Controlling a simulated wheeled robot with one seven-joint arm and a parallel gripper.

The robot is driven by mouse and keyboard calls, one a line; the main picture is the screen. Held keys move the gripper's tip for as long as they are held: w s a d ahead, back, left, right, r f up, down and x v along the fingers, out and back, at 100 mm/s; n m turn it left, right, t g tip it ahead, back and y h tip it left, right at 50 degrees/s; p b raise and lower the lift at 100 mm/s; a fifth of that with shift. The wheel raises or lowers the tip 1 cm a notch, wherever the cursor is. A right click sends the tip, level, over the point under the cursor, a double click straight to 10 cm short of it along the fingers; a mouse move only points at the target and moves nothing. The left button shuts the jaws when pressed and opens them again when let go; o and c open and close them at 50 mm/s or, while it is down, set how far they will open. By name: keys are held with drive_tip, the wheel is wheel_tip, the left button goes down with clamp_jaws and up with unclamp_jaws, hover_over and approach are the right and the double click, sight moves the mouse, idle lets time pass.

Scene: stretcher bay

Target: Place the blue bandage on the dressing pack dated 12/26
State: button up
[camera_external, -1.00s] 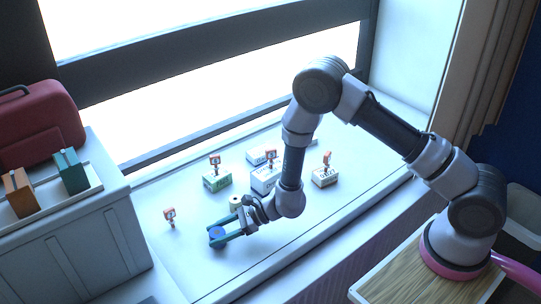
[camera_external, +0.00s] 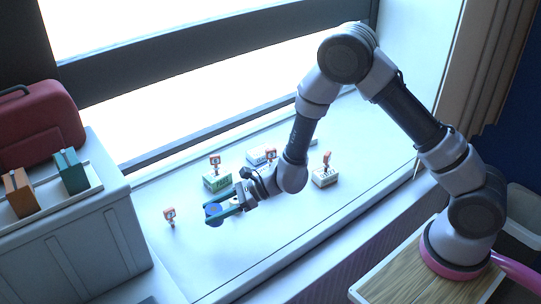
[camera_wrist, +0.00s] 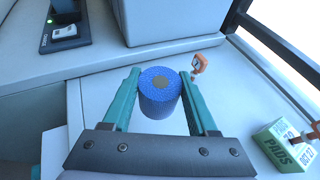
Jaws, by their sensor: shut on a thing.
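The blue bandage (camera_external: 214,215) is a roll with a tan core. In the wrist view the bandage (camera_wrist: 160,100) is upright between the teal fingers of my gripper (camera_wrist: 160,78), which is shut on it. In the external view my gripper (camera_external: 222,211) is over the left front of the sill. Several box-like dressing packs stand to its right: a green-and-white pack (camera_external: 217,179), a white pack (camera_external: 257,154) and another white pack (camera_external: 324,178). The green pack (camera_wrist: 286,146) reads PADS and what looks like OCT in the wrist view. I cannot make out a 12/26 date.
An orange clip on a small stand (camera_external: 169,216) stands alone left of my gripper. Other orange clips stand at the packs. A grey cabinet (camera_external: 75,235) at left bears a red case (camera_external: 38,125) and a tray of boxes. The front sill is clear.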

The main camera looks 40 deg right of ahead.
sight(214, 206)
drive_tip(key=r, duration=0.8)
drive_tip(key=shift+w+d+r, duration=0.2)
drive_tip(key=shift+w+d, duration=0.15)
drive_tip(key=w+d+m+t+h, duration=0.2)
drive_tip(key=w+d+m+t, duration=0.1)
drive_tip(key=w+d, duration=0.85)
drive_tip(key=w+d+m+t+h, duration=0.1)
drive_tip(key=w+d+m+h, duration=0.15)
drive_tip(key=d, duration=1.15)
drive_tip(key=w+d+m+t+h, duration=0.15)
drive_tip(key=w+d, duration=0.25)
drive_tip(key=d, duration=1)
drive_tip(key=w+d+m+t+h, duration=0.1)
drive_tip(key=w+d+m, duration=0.15)
drive_tip(key=d, duration=1.15)
drive_tip(key=shift+n, duration=0.45)
drive_tip(key=f, duration=1)
drive_tip(key=shift+w+a+f, duration=0.1)
drive_tip(key=shift+w+f, duration=0.25)
drive_tip(key=shift+w, duration=0.05)
drive_tip(key=shift+f, duration=2.2)
drive_tip(key=shift+f, duration=0.15)
drive_tip(key=o, duration=1.4)
drive_tip(key=shift+c, duration=0.2)
